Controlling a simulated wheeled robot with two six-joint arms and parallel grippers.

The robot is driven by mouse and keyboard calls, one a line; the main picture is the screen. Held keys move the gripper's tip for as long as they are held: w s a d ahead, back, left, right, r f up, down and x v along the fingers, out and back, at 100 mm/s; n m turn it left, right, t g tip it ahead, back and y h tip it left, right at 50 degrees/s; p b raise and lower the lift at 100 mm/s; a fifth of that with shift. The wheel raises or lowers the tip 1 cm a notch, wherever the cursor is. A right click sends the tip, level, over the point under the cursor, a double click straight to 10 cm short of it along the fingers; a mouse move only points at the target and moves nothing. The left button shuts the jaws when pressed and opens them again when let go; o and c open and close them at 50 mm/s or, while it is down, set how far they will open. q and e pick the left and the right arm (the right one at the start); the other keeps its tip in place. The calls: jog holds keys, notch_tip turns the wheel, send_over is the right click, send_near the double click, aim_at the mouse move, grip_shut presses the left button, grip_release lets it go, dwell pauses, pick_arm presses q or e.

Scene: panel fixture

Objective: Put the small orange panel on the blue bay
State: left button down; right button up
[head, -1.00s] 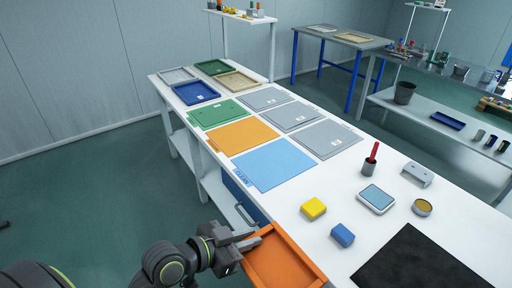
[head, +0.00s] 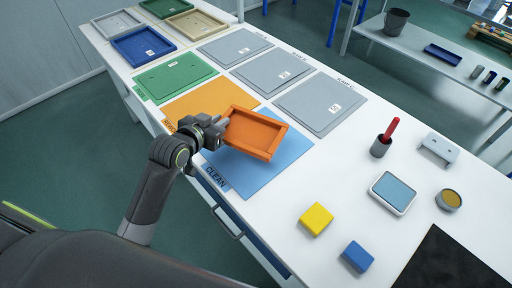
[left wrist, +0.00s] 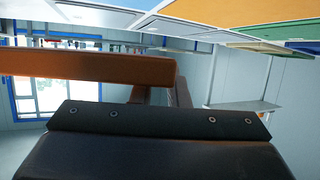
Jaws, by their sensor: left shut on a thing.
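The small orange panel (head: 252,136) is a shallow tray-like frame, held tilted in the air above the blue bay in the head view. My left gripper (head: 222,126) is shut on its left edge. In the left wrist view the panel's edge (left wrist: 90,66) crosses in front of the gripper body. The blue bay (head: 273,174), with a label reading CLEAN on its left edge, is a flat mat on the white table. The panel hides its upper part. My right gripper is in neither view.
An orange bay (head: 190,104) lies just behind the blue one, and a green panel (head: 175,77) beyond it. Grey bays (head: 320,102) lie to the right. A yellow block (head: 316,219), a blue block (head: 357,256) and a cup with a red tool (head: 381,147) stand nearer the right.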

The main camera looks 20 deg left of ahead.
aim_at(223, 148)
pick_arm(q)
jog(key=shift+y, duration=0.3)
jog(key=f, duration=0.5)
jog(key=shift+w+a, duration=0.25)
jog(key=shift+w, duration=0.15)
notch_tip(223, 148, down, 4)
jog(key=shift+f+b, duration=0.1)
jog(key=shift+b, duration=0.2)
jog(key=shift+f, duration=0.4)
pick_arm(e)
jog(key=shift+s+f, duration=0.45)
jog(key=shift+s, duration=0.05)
pick_arm(q)
jog(key=c, duration=1.4)
grip_release()
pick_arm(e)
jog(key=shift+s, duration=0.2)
